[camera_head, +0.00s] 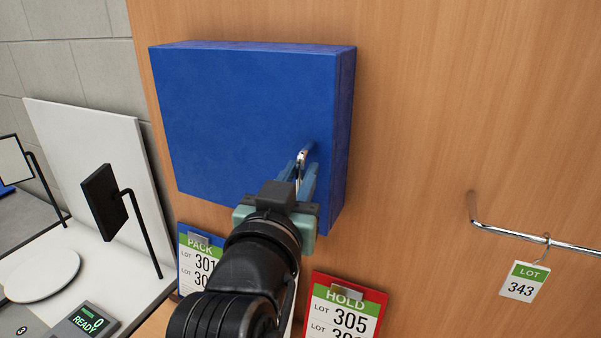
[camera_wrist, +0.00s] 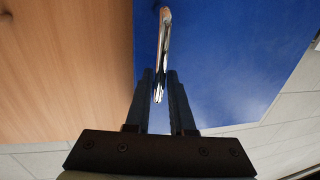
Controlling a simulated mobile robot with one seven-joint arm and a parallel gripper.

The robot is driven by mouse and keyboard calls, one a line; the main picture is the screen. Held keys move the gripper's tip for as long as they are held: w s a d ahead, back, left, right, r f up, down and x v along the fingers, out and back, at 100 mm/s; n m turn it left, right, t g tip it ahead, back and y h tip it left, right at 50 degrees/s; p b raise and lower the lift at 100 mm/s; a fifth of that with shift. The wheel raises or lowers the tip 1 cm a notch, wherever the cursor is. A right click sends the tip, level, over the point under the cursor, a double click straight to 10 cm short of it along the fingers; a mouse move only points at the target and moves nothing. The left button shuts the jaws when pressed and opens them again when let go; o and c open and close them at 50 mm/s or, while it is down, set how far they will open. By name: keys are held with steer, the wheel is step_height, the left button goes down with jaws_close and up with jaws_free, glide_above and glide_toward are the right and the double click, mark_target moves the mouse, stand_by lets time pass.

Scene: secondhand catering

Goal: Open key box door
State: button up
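The blue key box (camera_head: 240,110) is fixed to the wood panel, its front door face seen as shut. A silver bar handle (camera_head: 302,156) stands out near the door's lower right edge. My gripper (camera_head: 301,176) is at this handle, one finger on each side of its lower part. In the wrist view the handle (camera_wrist: 165,35) runs down between my gripper's fingertips (camera_wrist: 160,75), against the blue door (camera_wrist: 220,50). The gap beside the handle is very small, and I cannot tell whether both fingers press on it. My gripper hides the box's lower edge.
A red HOLD card (camera_head: 345,308) and a blue PACK card (camera_head: 195,262) hang below the box. A metal hook rod (camera_head: 530,238) with a LOT 343 tag (camera_head: 523,282) sticks out at right. A counter with display stands (camera_head: 104,200) is at left.

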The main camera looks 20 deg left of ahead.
steer(key=shift+w, duration=0.1)
jaws_close()
stand_by(1.0)
